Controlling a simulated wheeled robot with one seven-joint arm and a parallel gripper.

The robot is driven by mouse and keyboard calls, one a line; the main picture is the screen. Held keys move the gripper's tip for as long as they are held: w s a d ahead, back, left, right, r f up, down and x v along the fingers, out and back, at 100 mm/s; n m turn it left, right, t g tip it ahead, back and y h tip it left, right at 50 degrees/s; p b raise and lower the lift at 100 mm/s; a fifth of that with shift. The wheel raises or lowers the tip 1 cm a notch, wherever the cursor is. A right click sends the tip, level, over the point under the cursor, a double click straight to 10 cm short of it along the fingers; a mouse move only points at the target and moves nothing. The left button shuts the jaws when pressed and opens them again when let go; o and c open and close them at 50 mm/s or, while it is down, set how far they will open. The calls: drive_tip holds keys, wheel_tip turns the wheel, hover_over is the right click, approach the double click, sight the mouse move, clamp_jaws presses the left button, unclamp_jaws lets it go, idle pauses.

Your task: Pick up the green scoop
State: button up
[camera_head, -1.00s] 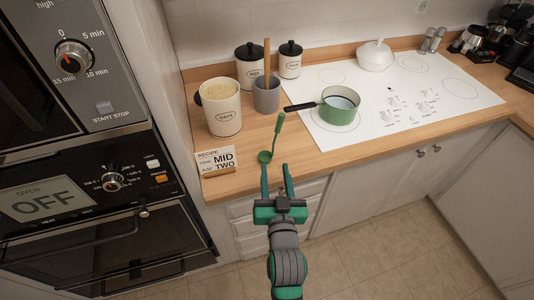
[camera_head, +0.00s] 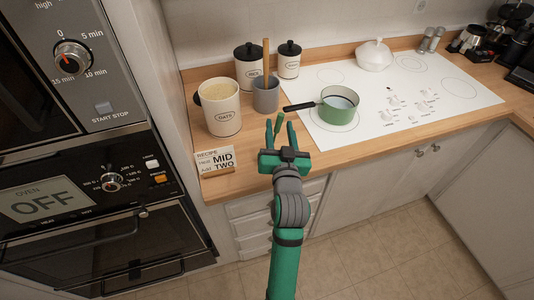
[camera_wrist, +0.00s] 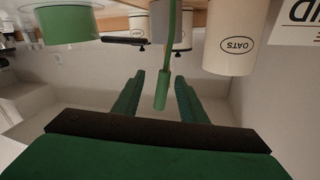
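My gripper (camera_head: 279,124) is open and low over the counter, with one finger on each side of the handle. In the wrist view, which looks upside down, the scoop's handle (camera_wrist: 162,88) sits between the two spread fingers of my gripper (camera_wrist: 158,88). There is a visible gap on both sides, so the fingers are not closed on it.
A green pot (camera_head: 340,106) with a dark handle stands on the white cooktop (camera_head: 440,90) to the right. An oats canister (camera_head: 221,112) and a grey cup (camera_head: 266,97) stand behind. A recipe card (camera_head: 215,160) stands at the left front edge.

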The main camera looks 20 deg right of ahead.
drive_tip(key=x, duration=0.5)
drive_tip(key=shift+a+f, duration=0.15)
drive_tip(key=shift+a, duration=0.2)
drive_tip(key=shift+c, duration=0.6)
clamp_jaws()
